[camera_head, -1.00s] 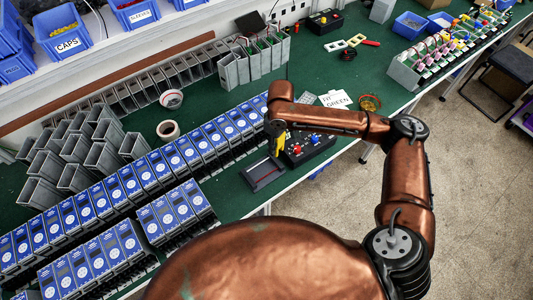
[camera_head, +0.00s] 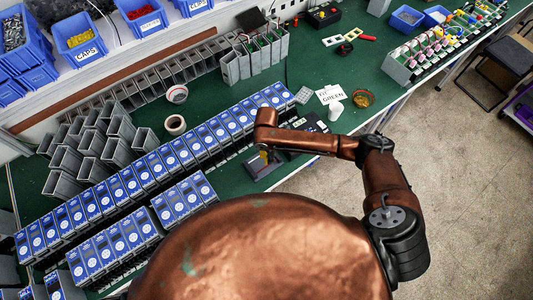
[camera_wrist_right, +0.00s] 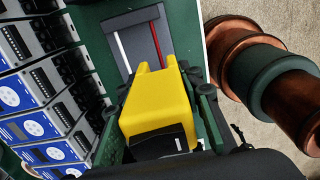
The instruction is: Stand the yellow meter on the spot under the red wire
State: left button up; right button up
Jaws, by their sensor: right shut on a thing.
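The yellow meter (camera_wrist_right: 155,100) is held between the fingers of my right gripper (camera_wrist_right: 160,92) in the right wrist view. In the head view a little of the meter (camera_head: 264,157) shows below my right gripper (camera_head: 263,148). Ahead of the meter is a dark grey plate (camera_wrist_right: 140,40) carrying a white strip on the left and the red wire (camera_wrist_right: 157,38) on the right. The meter covers the plate's near part, so I cannot tell whether it touches. The plate (camera_head: 258,171) also shows in the head view. My left gripper is out of view.
Rows of blue-faced starters (camera_head: 130,185) stand left of the plate. The table's edge and the floor (camera_head: 400,140) lie to the right. A black box (camera_head: 308,123), partly behind my arm, and a "fit green" card (camera_head: 331,94) lie beyond.

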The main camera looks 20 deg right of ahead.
jog(key=shift+p, duration=0.55)
jog(key=b, duration=0.2)
send_over(267, 166)
jog(key=shift+a+f, duration=0.15)
jog(key=shift+f, duration=2.15)
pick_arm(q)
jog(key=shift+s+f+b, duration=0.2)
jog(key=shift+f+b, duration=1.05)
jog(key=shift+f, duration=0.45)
pick_arm(e)
jog(key=shift+f, duration=2.45)
jog(key=o, duration=1.5)
jog(key=shift+c, duration=0.2)
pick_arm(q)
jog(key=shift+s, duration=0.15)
